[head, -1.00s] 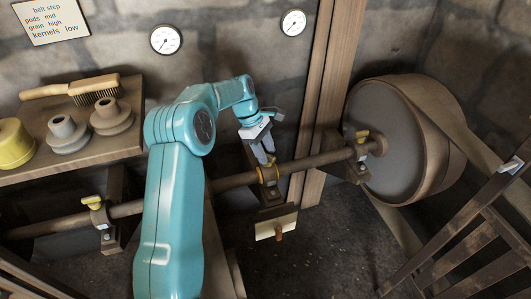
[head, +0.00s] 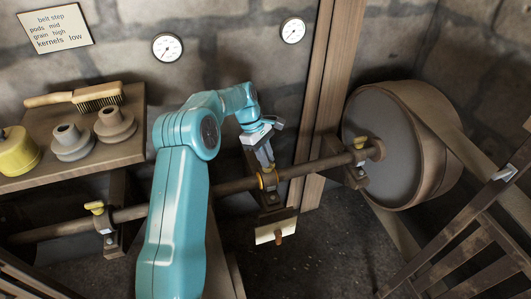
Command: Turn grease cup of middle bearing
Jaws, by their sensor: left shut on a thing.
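The middle bearing (head: 269,196) carries the long shaft (head: 316,166) at the picture's centre. Its yellow grease cup (head: 267,178) sits on top of the bearing and is partly covered by my fingers. My left gripper (head: 266,165) reaches down from above, its grey fingers shut on the cup. The left bearing (head: 108,229) has its own yellow grease cup (head: 95,207), and the right bearing (head: 355,171) has another yellow cup (head: 361,140). My right gripper is not in view.
A big pulley wheel (head: 380,150) with a belt stands at the right. A wooden frame (head: 480,230) is at the lower right. A small board (head: 268,236) is below the bearing.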

